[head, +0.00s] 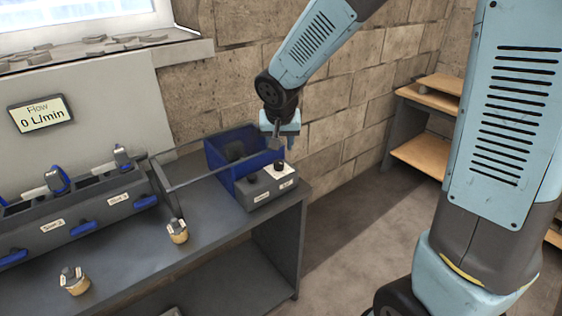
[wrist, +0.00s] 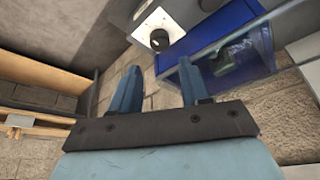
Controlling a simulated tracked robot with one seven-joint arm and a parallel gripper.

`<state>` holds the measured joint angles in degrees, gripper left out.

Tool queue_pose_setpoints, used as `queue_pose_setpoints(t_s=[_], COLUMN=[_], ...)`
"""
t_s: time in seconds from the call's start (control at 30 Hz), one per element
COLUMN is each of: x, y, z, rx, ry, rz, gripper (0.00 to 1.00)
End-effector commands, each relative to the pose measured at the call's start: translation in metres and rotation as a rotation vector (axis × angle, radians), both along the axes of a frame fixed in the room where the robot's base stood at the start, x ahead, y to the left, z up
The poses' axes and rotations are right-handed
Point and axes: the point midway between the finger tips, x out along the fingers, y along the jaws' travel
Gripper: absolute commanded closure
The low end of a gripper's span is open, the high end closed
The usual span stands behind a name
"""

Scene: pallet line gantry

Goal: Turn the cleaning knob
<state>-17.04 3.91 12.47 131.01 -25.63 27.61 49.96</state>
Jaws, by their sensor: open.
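A grey control box (head: 270,192) stands at the right end of the bench and carries two black knobs. The left knob (head: 252,179) is on the grey part, and the right knob (head: 279,165) is on a white plate. Each has a small label too small to read, so I cannot tell which is the cleaning knob. My gripper (head: 279,142) is above and behind the box, open and empty, apart from both knobs. In the wrist view, my open fingers (wrist: 158,88) point toward a black knob (wrist: 160,39) on a white plate, with a gap between.
A blue bin (head: 221,167) with a dark thing inside stands beside the box; it also shows in the wrist view (wrist: 213,27). A clear panel (head: 190,165), brass fittings (head: 177,232) and a blue-handled rack (head: 75,215) are to the left. A flow display (head: 40,114) reads 0 L/min.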

Motion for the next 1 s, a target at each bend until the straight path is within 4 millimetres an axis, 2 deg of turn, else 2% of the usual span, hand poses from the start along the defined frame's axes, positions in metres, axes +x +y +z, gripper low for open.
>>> queue_pose_setpoints(t_s=[0.1, 0.5, 0.7, 1.0], x=[0.006, 0.028, 0.035, 0.038], y=[0.000, 0.000, 0.000, 0.000], z=[-0.019, -0.071, -0.086, -0.091], rx=[0.000, 0.000, 0.000, 0.001], ry=[0.004, 0.003, 0.001, 0.000], rz=[0.000, 0.001, -0.001, -0.002], gripper=[0.54, 0.54, 0.54, 0.54])
